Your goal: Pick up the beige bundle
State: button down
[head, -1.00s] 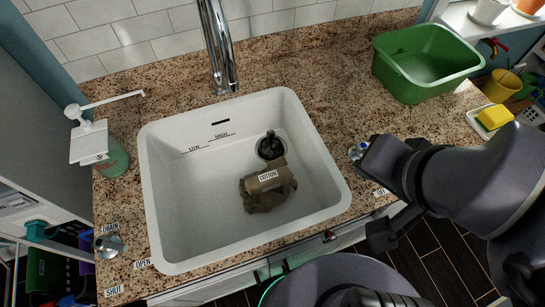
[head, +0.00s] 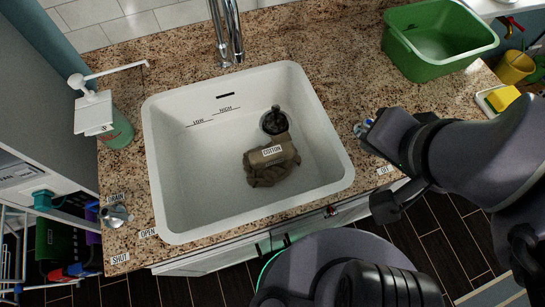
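The beige bundle (head: 270,163) is a crumpled brownish cloth with a white label reading COTTON. It lies on the floor of the white sink (head: 200,205), just in front of the dark drain fitting (head: 275,121). My arm reaches in from the right, and its end is over the counter to the right of the sink, apart from the bundle. My gripper (head: 366,128) shows only in part at the end of the arm; its fingers are mostly hidden, so its opening cannot be made out.
A chrome faucet (head: 226,35) rises behind the sink. A soap pump bottle (head: 103,118) stands left of it, a drain knob (head: 115,215) at front left. A green tub (head: 440,45) and yellow sponge (head: 502,98) are at right. The sink's left half is empty.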

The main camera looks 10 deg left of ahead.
aim_at(265, 166)
jog(key=u, duration=0.4)
jog(key=k+u, duration=0.1)
jog(key=u, duration=0.7)
jog(key=k+u, duration=0.15)
jog(key=u, duration=0.25)
